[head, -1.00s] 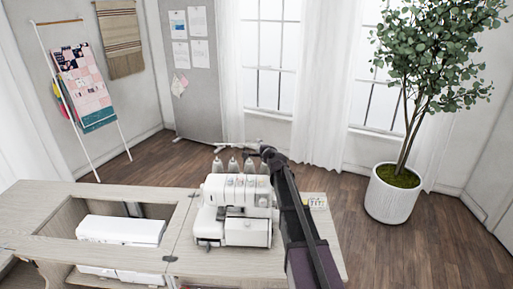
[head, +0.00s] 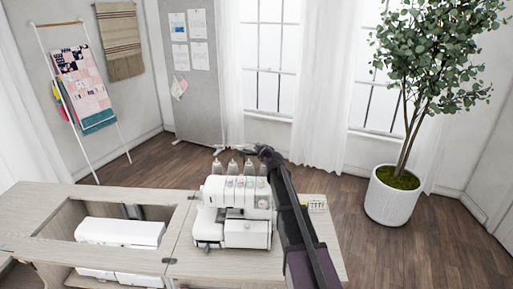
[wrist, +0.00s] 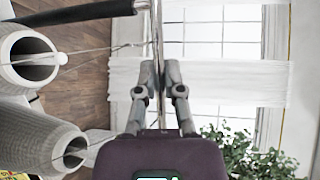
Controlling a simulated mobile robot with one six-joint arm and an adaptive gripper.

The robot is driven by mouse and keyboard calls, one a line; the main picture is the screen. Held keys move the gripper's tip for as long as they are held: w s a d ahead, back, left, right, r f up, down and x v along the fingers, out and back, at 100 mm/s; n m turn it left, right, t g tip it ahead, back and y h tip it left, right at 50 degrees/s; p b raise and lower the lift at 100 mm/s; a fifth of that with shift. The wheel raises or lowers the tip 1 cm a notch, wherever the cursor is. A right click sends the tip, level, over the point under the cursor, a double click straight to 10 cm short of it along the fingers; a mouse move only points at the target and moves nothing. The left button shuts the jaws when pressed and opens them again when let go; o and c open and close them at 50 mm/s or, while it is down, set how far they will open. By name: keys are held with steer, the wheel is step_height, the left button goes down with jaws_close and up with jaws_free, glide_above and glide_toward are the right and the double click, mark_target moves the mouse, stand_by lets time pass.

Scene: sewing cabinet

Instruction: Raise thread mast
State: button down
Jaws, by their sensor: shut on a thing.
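The white serger (head: 233,212) stands upright on the right part of the cabinet top, with several pale thread cones (head: 233,167) behind it. My gripper (head: 264,153) is at the rear of the machine, beside and above the cones. In the wrist view my gripper (wrist: 159,68) is shut on a thin metal rod, the thread mast (wrist: 158,30), which runs between its two fingers. Thread cones (wrist: 42,140) lie to the left in that view, with thin threads. In the head view my arm and gripper hide most of the mast.
The cabinet top (head: 190,262) has an open well at left with a white machine (head: 120,232) in it. A small card (head: 317,204) stands at the right. A potted tree (head: 392,195) stands on the floor, clear of the cabinet.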

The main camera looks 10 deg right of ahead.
step_height(320, 180, up, 19)
steer(key=p, duration=1.9)
steer(key=shift+w+r, duration=0.15)
steer(key=shift+w, duration=0.1)
steer(key=c, duration=1)
jaws_free()
steer(key=shift+o, duration=1.3)
steer(key=shift+s+r, duration=0.15)
steer(key=shift+s, duration=0.15)
steer(key=shift+w, duration=0.1)
steer(key=shift+f, duration=0.25)
